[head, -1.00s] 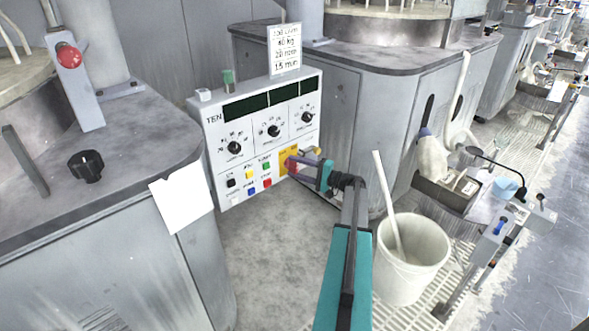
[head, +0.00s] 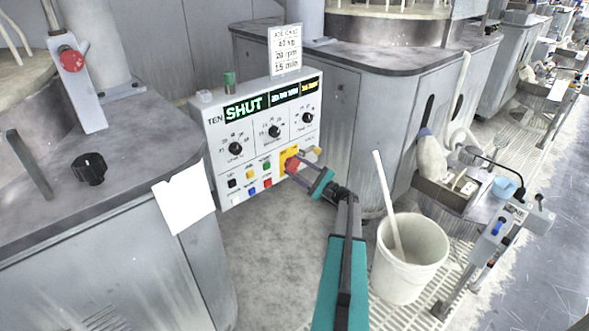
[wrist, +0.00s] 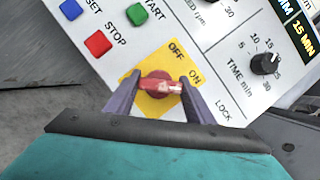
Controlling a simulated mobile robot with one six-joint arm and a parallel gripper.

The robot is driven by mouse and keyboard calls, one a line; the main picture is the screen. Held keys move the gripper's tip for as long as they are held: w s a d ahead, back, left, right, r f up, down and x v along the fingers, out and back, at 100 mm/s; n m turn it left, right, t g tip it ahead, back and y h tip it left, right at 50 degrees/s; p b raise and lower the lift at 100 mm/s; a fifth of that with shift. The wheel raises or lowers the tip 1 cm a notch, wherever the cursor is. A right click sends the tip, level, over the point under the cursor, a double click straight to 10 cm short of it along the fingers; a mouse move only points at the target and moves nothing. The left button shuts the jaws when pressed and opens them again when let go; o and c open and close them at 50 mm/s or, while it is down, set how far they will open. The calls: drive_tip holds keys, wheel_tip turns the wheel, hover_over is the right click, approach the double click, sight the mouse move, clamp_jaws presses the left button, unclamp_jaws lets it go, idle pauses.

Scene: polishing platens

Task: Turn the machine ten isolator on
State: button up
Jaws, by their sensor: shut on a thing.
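The machine ten control panel (head: 214,150) stands at the centre of the head view, marked TEN. Its displays (head: 247,106) are lit, and the left one reads SHUT. The red isolator handle (wrist: 160,85) sits on a yellow plate (wrist: 152,103) with OFF and ON marked on it. My gripper (wrist: 155,88) is shut on the red handle, one finger at each end of it. In the wrist view the handle lies across the picture. In the head view my gripper (head: 302,166) partly hides the isolator.
Blue, red and green buttons (wrist: 98,43) sit close to the isolator, with START and STOP labels. A white bucket (head: 410,262) with a stick stands on the grating right of my arm. A grey machine housing (head: 90,250) with a black knob (head: 90,168) is at the left.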

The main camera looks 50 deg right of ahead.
drive_tip(key=shift+d, duration=0.15)
drive_tip(key=o, duration=1.1)
drive_tip(key=shift+c, duration=0.2)
